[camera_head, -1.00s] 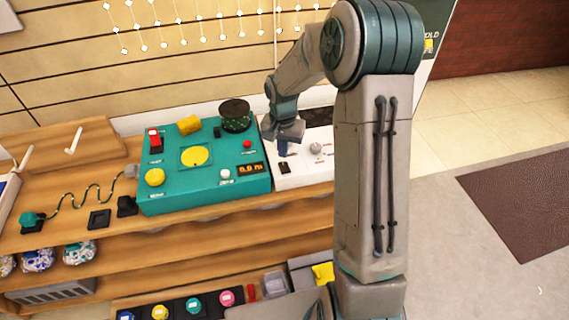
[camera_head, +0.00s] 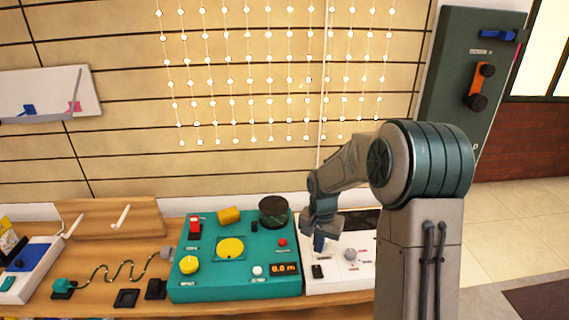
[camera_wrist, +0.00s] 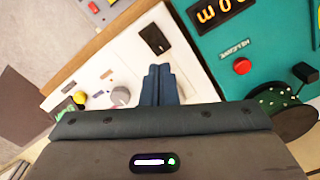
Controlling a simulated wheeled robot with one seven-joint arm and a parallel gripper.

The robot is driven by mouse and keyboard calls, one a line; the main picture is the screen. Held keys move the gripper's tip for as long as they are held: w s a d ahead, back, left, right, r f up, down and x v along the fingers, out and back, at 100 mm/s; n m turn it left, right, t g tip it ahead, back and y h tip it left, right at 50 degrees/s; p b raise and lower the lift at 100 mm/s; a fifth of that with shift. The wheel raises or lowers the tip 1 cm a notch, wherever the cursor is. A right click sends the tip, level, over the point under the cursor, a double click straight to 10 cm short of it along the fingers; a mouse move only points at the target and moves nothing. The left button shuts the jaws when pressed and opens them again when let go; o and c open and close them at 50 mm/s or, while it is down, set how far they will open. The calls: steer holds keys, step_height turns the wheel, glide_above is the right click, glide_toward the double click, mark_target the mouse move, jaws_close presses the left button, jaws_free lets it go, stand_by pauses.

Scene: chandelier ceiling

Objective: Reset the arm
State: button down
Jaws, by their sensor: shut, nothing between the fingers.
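My arm rises at the right of the head view and bends left over a white panel (camera_head: 338,275). My gripper (camera_head: 319,243) hangs above this panel, pointing down. In the wrist view my gripper (camera_wrist: 160,80) shows its two dark blue fingers together, with nothing between them. Below the fingers lie the white panel (camera_wrist: 95,65), a black switch (camera_wrist: 155,40) and a grey knob (camera_wrist: 121,96). I cannot tell how far the fingertips are above the panel.
A teal box (camera_head: 225,285) with buttons, a yellow disc and a display stands left of the white panel. A wavy wire (camera_head: 115,270) lies farther left on the wooden shelf (camera_head: 85,300). Strings of lights (camera_head: 270,75) hang on the wall. A grey-green board (camera_head: 465,90) stands at right.

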steer(key=s+r+n+t+p, duration=0.2)
steer(key=s+r+n+p, duration=0.3)
steer(key=s+r, duration=1.8)
steer(key=s+p, duration=0.1)
steer(key=p, duration=0.2)
steer(key=shift+s+n+t+p, duration=0.25)
steer(key=shift+n+t+p, duration=0.05)
steer(key=shift+n+t, duration=0.1)
